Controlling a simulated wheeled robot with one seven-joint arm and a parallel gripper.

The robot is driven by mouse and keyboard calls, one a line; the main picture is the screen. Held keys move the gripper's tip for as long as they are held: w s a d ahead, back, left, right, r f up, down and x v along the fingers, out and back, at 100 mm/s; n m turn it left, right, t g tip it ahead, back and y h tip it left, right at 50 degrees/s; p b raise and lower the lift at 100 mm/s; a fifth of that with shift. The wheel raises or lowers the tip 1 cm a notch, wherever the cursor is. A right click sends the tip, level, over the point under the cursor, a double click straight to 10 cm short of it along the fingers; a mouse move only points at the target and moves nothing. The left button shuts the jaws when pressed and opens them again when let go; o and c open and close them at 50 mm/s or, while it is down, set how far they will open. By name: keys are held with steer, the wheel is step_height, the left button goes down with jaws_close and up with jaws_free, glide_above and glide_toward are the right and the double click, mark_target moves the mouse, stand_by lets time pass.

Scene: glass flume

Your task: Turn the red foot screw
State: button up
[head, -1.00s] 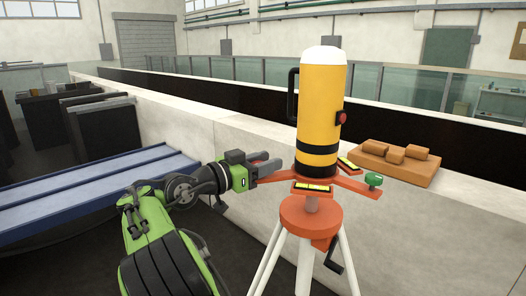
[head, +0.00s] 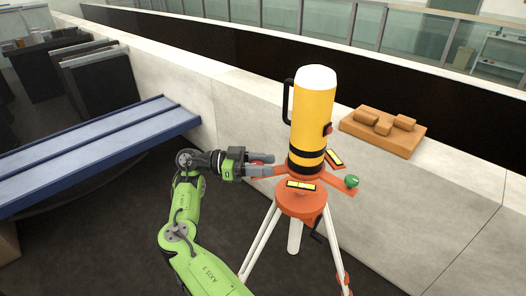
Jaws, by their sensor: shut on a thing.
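A yellow cylindrical instrument (head: 313,110) with a white top and black bands stands upright on an orange three-armed base (head: 338,186) on a tripod (head: 301,205). My gripper (head: 261,166) reaches in from the left and is shut at the end of the left base arm. The red foot screw (head: 265,158) shows only partly between the fingers.
The tripod's pale legs spread below, with a black crank (head: 317,229) beneath its head. A pale wall (head: 240,95) runs behind, with an orange block tray (head: 384,130) on top. A blue ramp (head: 95,150) lies at left.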

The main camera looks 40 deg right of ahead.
steer(key=shift+s+a+m+g+y, duration=0.1)
steer(key=shift+s+m+g+y, duration=0.05)
steer(key=shift+m+g+y, duration=0.9)
steer(key=shift+f+y, duration=0.1)
steer(key=shift+y, duration=0.15)
steer(key=o, duration=1)
steer(key=shift+s+t, duration=0.1)
steer(key=shift+t, duration=0.15)
